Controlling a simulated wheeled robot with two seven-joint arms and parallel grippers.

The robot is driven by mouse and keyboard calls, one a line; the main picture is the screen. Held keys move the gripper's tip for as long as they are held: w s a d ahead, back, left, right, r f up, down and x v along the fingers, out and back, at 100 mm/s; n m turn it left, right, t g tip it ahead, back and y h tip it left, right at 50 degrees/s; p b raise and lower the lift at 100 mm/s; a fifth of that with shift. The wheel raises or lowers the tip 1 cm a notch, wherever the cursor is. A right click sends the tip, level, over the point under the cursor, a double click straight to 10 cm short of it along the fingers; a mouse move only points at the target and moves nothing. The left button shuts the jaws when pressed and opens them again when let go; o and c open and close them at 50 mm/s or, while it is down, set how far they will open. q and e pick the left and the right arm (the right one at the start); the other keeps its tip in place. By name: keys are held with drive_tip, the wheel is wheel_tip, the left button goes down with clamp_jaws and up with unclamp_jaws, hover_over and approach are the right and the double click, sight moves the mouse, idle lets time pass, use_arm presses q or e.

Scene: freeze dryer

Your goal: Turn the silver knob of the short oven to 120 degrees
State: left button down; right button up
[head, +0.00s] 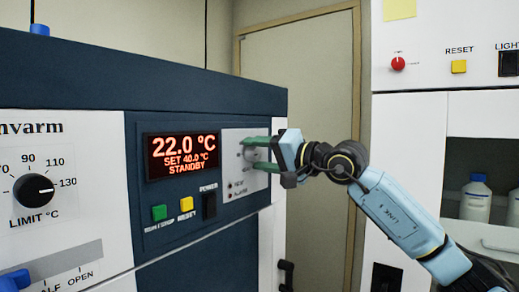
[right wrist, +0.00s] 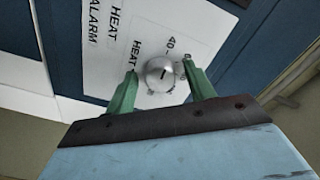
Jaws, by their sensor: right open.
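The oven with the dark blue housing (head: 200,78) has a display (head: 181,155) reading 22.0 °C, SET 40.0 °C, STANDBY. The silver knob (head: 250,153) is on a pale panel right of the display. In the right wrist view the round silver knob (right wrist: 160,74) has a dark mark on its face, with scale figures including 40 beside it. My right gripper (head: 254,154) is open at the knob. Its green fingers lie on either side of the knob, with visible gaps in the wrist view (right wrist: 163,75). My left gripper is not in view.
A black limit dial (head: 33,190) is at the left. Green (head: 159,213), yellow (head: 187,204) and black (head: 209,204) controls sit below the display. A white cabinet (head: 405,140) with a red knob (head: 398,63) and shelved bottles (head: 476,198) stands at the right.

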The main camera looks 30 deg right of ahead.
drive_tip(key=shift+w, duration=0.1)
drive_tip(key=shift+c, duration=0.4)
drive_tip(key=c, duration=0.9)
